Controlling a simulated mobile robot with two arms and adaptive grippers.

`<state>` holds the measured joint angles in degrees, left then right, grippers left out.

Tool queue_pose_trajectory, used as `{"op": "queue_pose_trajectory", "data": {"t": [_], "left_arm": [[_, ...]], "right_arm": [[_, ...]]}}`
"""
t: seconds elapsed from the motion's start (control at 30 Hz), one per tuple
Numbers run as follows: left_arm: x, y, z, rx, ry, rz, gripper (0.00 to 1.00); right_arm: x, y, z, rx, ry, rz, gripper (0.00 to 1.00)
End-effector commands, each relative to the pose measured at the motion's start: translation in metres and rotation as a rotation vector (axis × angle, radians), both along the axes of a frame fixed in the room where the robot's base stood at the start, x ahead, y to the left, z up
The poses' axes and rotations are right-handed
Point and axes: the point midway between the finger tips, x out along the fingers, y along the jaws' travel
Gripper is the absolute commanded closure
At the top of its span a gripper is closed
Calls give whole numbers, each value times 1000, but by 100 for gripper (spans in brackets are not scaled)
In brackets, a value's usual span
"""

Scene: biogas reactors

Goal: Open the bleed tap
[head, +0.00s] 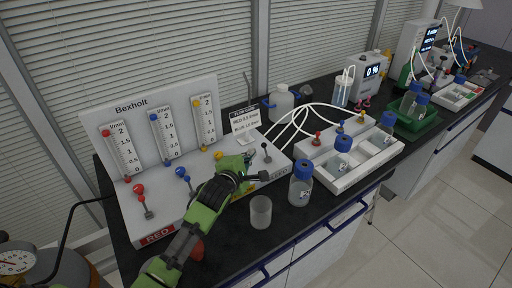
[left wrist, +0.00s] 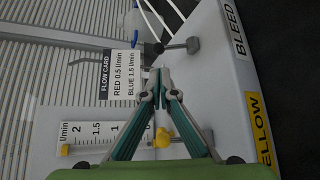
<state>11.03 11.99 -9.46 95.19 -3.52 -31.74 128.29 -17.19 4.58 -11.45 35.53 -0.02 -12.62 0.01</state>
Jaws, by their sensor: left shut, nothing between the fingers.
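The bleed tap (head: 267,154) is a grey lever with a dark knob at the right end of the white Bexholt panel. In the left wrist view the tap (left wrist: 185,46) lies beyond my fingertips, its dark end pointing towards the flow card and its base towards the BLEED label (left wrist: 239,35). My left gripper (head: 250,160) is over the panel's right part, close to the tap but apart from it. Its fingertips (left wrist: 160,76) are together with nothing between them. The gripper hides the yellow lever in the head view. My right gripper is not in view.
The red lever (head: 142,200) and blue lever (head: 185,180) stand left of my gripper. The flow card (head: 245,120) stands behind the tap. An empty beaker (head: 261,212) and a blue-capped bottle (head: 300,190) are in front.

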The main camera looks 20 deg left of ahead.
Motion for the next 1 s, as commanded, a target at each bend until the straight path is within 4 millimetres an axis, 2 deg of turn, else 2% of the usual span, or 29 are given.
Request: {"op": "queue_pose_trajectory", "data": {"t": [0.2, 0.4, 0.9, 1.0], "left_arm": [[33, 0, -8, 3, 0, 0, 100], [50, -1, -14, 2, 0, 0, 100], [56, -1, -17, 1, -1, 0, 100], [56, -4, -19, 11, -13, -3, 100]], "right_arm": [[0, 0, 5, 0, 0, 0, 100], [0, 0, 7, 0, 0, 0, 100], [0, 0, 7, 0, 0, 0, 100], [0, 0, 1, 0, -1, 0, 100]]}}
